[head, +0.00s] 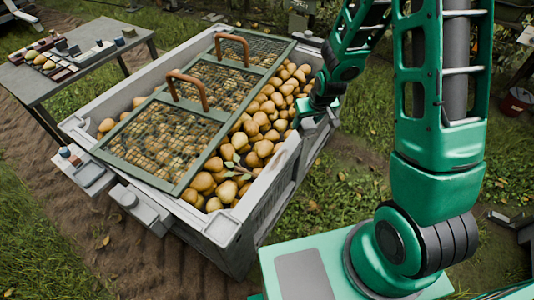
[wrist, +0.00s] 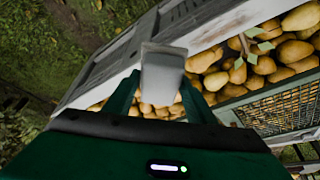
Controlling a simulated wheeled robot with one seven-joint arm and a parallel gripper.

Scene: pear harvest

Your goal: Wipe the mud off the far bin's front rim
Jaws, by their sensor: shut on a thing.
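A large pale grey bin (head: 262,205) full of pears fills the middle of the head view. Its near right rim also shows in the wrist view (wrist: 122,58). My gripper (head: 318,116) is at that rim, toward its far end. In the wrist view my gripper (wrist: 160,98) is shut on a grey block (wrist: 164,72), which lies over the rim line. I cannot tell whether the block touches the rim. The arm and block hide part of the rim, and no mud patch can be made out clearly.
A green-framed mesh lid (head: 172,188) with two brown handles covers much of the pears (head: 262,130). A table (head: 45,85) with small items stands at the far left. A red bucket (head: 516,102) stands at the right. Grass lies right of the bin.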

